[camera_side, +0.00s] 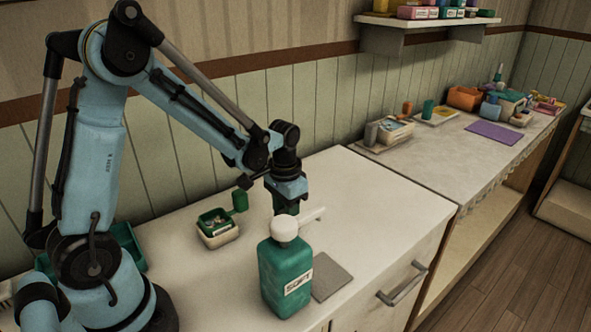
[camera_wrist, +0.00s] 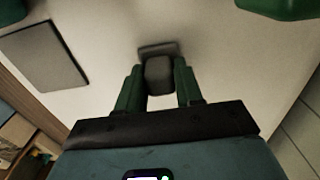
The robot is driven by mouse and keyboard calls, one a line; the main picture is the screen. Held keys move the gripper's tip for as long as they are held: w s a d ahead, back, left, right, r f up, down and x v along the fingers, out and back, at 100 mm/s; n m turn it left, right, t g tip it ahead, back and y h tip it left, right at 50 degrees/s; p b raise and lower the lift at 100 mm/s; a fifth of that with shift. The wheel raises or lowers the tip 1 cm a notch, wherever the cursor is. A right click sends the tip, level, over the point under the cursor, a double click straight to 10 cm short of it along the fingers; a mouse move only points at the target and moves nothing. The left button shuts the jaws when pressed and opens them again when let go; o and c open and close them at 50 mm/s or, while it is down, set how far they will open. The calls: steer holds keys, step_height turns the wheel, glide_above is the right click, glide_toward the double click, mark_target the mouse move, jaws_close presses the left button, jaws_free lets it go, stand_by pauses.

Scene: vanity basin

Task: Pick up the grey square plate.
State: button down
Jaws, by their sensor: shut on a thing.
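The grey square plate (camera_side: 331,276) lies flat on the white counter, right of the green soap bottle (camera_side: 286,276). In the wrist view the plate (camera_wrist: 43,57) is at the upper left, apart from my fingers. My gripper (camera_wrist: 159,85) points down, shut on a small dark grey block (camera_wrist: 158,70) between its green fingers. The plate is not between them. In the side view my gripper (camera_side: 287,207) is behind the bottle, which hides the block and any fingertip contact with the counter.
The soap bottle, with its white pump, stands close in front of my gripper. A small cream and green box (camera_side: 218,228) with an open lid is to the left. The counter right of my gripper is clear. A second counter (camera_side: 440,158) with trays and a purple mat (camera_side: 497,134) adjoins it.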

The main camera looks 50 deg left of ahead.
steer(key=shift+r, duration=0.15)
step_height(320, 180, up, 10)
steer(key=shift+f, duration=0.15)
stand_by(0.6)
